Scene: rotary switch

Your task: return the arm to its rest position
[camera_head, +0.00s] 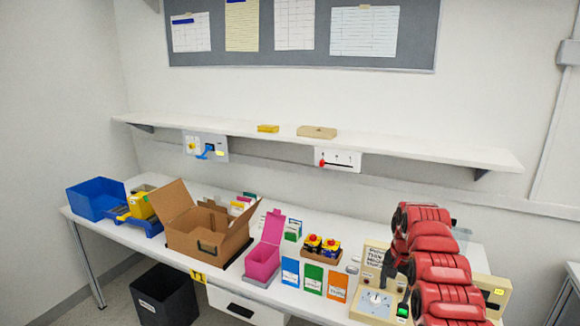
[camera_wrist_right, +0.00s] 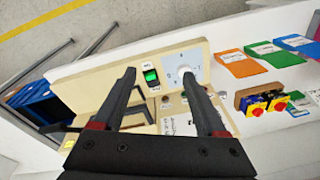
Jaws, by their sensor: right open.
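My right arm, red, comes in at the right of the head view. Its dark gripper (camera_head: 386,277) is over the beige switch panel (camera_head: 369,261) at the right end of the table. In the wrist view the right gripper (camera_wrist_right: 160,78) is open, with nothing between its two black fingers. The rotary switch's pale round dial (camera_head: 376,304) is on the panel; it also shows in the wrist view (camera_wrist_right: 178,60), close to one fingertip. The dial's exact setting is too small to read. A lit green button (camera_wrist_right: 151,76) is beside it. My left gripper is not in view.
An open cardboard box (camera_head: 205,230), a pink box (camera_head: 264,255) and a blue bin (camera_head: 97,198) stand on the table. Colored cards (camera_head: 313,277) and red-and-yellow switches (camera_head: 321,246) are left of the panel. A white shelf (camera_head: 400,149) runs above.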

